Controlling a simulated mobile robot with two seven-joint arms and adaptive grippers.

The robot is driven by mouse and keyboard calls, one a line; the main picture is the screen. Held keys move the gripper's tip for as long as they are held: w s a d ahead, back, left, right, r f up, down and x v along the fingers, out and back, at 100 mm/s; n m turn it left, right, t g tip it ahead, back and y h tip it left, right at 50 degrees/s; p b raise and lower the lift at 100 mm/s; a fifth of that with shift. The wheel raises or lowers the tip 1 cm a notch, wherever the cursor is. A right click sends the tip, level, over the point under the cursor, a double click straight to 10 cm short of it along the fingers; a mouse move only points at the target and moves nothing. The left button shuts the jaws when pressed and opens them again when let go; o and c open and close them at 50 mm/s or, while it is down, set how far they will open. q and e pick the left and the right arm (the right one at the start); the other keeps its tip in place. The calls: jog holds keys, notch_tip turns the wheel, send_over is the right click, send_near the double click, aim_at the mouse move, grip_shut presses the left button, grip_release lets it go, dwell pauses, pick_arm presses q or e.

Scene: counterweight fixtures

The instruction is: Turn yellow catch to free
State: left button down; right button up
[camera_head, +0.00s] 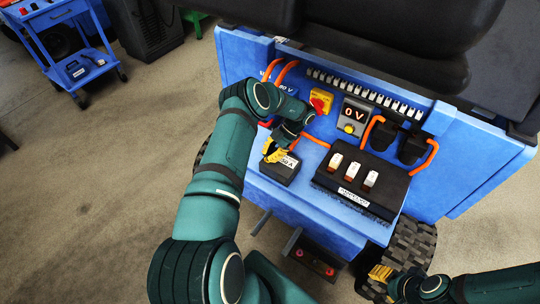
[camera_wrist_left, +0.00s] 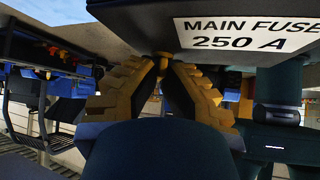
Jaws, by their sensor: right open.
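The black main fuse box (camera_head: 280,170) sits on the blue machine's ledge, and its white "MAIN FUSE 250 A" label (camera_wrist_left: 248,32) shows large in the left wrist view. The small yellow catch (camera_wrist_left: 163,62) is at the box's lower edge, between my left fingertips. My left gripper (camera_wrist_left: 163,72) has its yellow fingers closed together at the tips on the catch; in the head view the gripper (camera_head: 273,153) is at the box, partly covering it. Which way the catch is turned is hidden. My right gripper (camera_head: 382,274) is open and empty at the bottom right, apart from the machine.
A black breaker block (camera_head: 352,195) with several switches stands right of the fuse box. Orange cables (camera_head: 431,158) loop nearby. A blue cart (camera_head: 75,55) stands far left on open floor.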

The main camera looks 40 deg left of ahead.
pick_arm(q)
jog(key=c, duration=1.1)
grip_release()
